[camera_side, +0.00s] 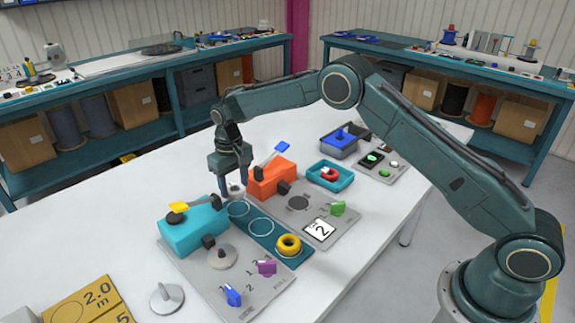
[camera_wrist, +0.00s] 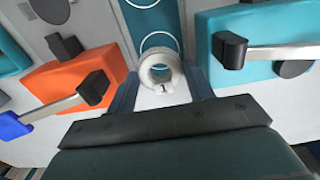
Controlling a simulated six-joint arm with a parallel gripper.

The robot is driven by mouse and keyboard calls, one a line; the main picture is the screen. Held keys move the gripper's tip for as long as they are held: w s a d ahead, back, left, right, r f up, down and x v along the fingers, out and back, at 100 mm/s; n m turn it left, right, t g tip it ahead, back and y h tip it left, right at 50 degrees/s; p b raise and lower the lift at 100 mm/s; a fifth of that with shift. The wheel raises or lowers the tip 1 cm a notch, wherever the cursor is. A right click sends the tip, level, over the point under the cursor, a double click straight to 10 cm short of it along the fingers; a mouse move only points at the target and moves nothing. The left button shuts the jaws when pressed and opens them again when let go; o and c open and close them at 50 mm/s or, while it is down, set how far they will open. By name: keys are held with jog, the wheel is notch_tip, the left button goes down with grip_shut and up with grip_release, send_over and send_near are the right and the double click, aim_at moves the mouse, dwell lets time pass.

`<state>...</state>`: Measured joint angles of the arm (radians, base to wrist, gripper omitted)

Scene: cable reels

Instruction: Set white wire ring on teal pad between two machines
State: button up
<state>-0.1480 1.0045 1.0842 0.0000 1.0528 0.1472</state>
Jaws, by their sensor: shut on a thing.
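The white wire ring (camera_wrist: 161,70) is between the two fingers of my gripper (camera_wrist: 160,84) in the wrist view. My gripper (camera_side: 232,187) is shut on it; in the side view the ring (camera_side: 236,191) shows small at the fingertips, partly hidden. The teal pad (camera_side: 276,243) lies between the teal machine (camera_side: 195,228) and the orange machine (camera_side: 271,178). The pad has outlined circles, and a yellow ring (camera_side: 289,244) is at its near end. My gripper is at the pad's far end, close to an empty circle (camera_wrist: 158,41). Whether the ring touches a surface I cannot tell.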

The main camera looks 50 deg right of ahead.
jog(key=shift+f, duration=2.2)
jog(key=shift+f, duration=0.2)
jog(key=shift+f, duration=0.1)
jog(key=o, duration=1.1)
jog(key=shift+o, duration=0.2)
notch_tip(320, 180, up, 8)
